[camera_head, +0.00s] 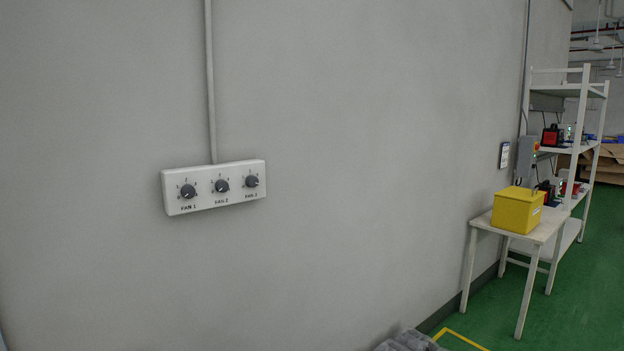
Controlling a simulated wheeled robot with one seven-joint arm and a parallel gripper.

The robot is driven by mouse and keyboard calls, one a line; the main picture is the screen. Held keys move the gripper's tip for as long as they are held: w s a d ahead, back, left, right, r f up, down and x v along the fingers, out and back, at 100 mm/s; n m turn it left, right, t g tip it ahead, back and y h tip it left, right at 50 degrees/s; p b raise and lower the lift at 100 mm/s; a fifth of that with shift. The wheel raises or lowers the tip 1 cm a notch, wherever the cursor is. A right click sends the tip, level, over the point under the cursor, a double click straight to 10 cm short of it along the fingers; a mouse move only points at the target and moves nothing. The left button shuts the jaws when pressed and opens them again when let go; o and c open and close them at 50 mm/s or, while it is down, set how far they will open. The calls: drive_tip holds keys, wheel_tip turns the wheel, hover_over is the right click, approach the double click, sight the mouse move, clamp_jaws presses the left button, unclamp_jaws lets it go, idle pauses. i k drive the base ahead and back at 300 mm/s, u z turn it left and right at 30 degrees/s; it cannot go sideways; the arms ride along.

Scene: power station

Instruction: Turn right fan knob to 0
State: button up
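A white fan control panel (214,187) is mounted on the grey wall, left of the middle of the head view. It carries three dark round knobs in a row, labelled FAN 1, FAN 2 and a third label too small to read surely. The right fan knob (252,181) is at the panel's right end. The middle knob (222,186) and the left knob (188,191) sit beside it. The pointer settings are too small to read surely. My gripper is not in view, and nothing touches the panel.
A conduit (210,80) runs up the wall (380,130) from the panel. A white table (542,235) with a yellow box (518,209) stands at the right, before a white shelf rack (584,110). A grey object (410,341) shows at the bottom edge. The wall around the panel is clear.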

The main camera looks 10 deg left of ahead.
sight(252, 181)
drive_tip(key=i, duration=0.6)
drive_tip(key=u, duration=0.75)
drive_tip(key=i, duration=0.4)
drive_tip(key=u, duration=0.45)
